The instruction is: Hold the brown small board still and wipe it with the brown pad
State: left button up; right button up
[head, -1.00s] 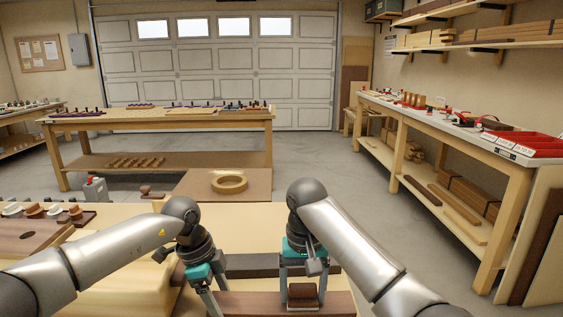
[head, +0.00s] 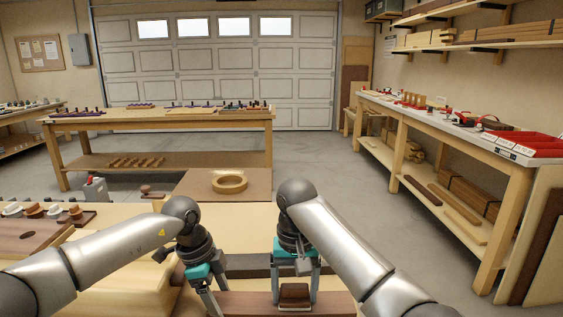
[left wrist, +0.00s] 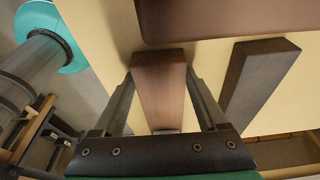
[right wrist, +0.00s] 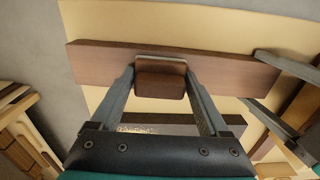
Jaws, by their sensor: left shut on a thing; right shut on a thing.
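The brown small board (head: 335,306) lies across the light bench top at the bottom of the head view. My left gripper (head: 214,307) is shut on its left end; the left wrist view shows the board (left wrist: 159,85) between the fingers. My right gripper (head: 294,299) is shut on the brown pad (head: 295,292), a small block over the middle of the board. In the right wrist view the pad (right wrist: 160,81) appears to rest on the board (right wrist: 100,62), though the contact itself is hidden. The board's lower edge is cut off in the head view.
A dark bar (head: 249,272) lies just behind the board, close to both grippers. A brown panel with a round wooden ring (head: 229,181) is farther back. Brown and light pieces, including a holed board (head: 32,236), are on the left. Open floor lies right of the bench.

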aim_at(344, 302)
jog(key=shift+d+r, duration=0.1)
jog(key=shift+d, duration=0.65)
jog(key=shift+d+f, duration=0.15)
jog(key=shift+d, duration=1.45)
jog(key=shift+d+f, duration=0.1)
jog(key=shift+d, duration=1.45)
jog(key=shift+d+r, duration=0.1)
jog(key=shift+d, duration=1.2)
jog(key=shift+r, duration=0.1)
notch_tip(344, 302, up, 11)
jog(key=shift+a, duration=0.1)
pick_arm(q)
jog(key=o, duration=1.2)
